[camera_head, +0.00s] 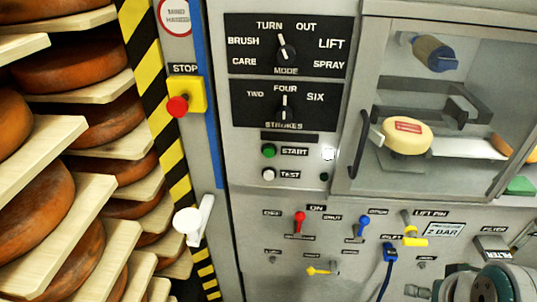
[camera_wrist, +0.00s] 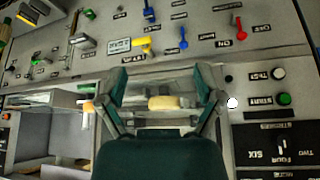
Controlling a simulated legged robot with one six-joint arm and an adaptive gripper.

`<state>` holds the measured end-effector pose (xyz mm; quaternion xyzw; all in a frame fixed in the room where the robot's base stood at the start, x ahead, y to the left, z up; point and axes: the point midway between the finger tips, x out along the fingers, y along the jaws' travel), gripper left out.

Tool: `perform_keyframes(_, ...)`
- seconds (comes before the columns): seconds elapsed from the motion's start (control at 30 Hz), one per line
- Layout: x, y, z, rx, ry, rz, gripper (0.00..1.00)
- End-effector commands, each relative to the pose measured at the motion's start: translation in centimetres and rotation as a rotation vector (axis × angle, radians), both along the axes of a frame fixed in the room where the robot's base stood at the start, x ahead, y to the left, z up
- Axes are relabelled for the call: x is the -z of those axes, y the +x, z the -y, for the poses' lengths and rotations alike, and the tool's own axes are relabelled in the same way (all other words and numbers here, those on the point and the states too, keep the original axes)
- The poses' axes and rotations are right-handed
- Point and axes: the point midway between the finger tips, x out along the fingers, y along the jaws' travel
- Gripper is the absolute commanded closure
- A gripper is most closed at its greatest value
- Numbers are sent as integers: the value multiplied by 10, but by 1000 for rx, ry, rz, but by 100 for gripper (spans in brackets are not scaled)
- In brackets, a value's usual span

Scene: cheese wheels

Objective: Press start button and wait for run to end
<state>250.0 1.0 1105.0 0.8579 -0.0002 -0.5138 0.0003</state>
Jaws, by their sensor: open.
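The green START button (camera_head: 269,151) is on the grey control panel, below the STROKES dial. It also shows at the right of the wrist view (camera_wrist: 284,99), which looks upside down. A bright white lamp (camera_head: 328,153) is right of the START label. My gripper (camera_wrist: 162,85) is open and empty, its two dark green fingers apart. In the head view, part of it shows at the bottom right corner, well away from the button. A pale cheese wheel with a red label (camera_head: 406,136) is behind the glass door of the cabinet.
A white TEST button (camera_head: 269,174) is just below START. A red STOP button (camera_head: 177,106) on a yellow box is at the left. Coloured valve levers (camera_head: 299,221) and a blue hose (camera_head: 387,268) are on the lower panel. Shelves of brown cheese wheels (camera_head: 40,208) fill the left side.

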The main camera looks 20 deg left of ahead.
Motion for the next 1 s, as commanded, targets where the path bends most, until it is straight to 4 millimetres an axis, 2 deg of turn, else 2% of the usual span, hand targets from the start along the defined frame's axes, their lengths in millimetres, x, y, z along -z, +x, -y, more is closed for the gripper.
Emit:
perform_keyframes(0.03, 0, 0, 0, 0, 0, 0, 20)
perform_keyframes(0.07, 0, 0, 0, 0, 0, 0, 33)
perform_keyframes(0.1, 0, 0, 0, 0, 0, 0, 51)
perform_keyframes(0.17, 0, 0, 0, 0, 0, 0, 78)
perform_keyframes(0.2, 0, 0, 0, 0, 0, 0, 95)
perform_keyframes(0.23, 0, 0, 0, 0, 0, 0, 100)
perform_keyframes(1.0, 0, 0, 0, 0, 0, 0, 100)
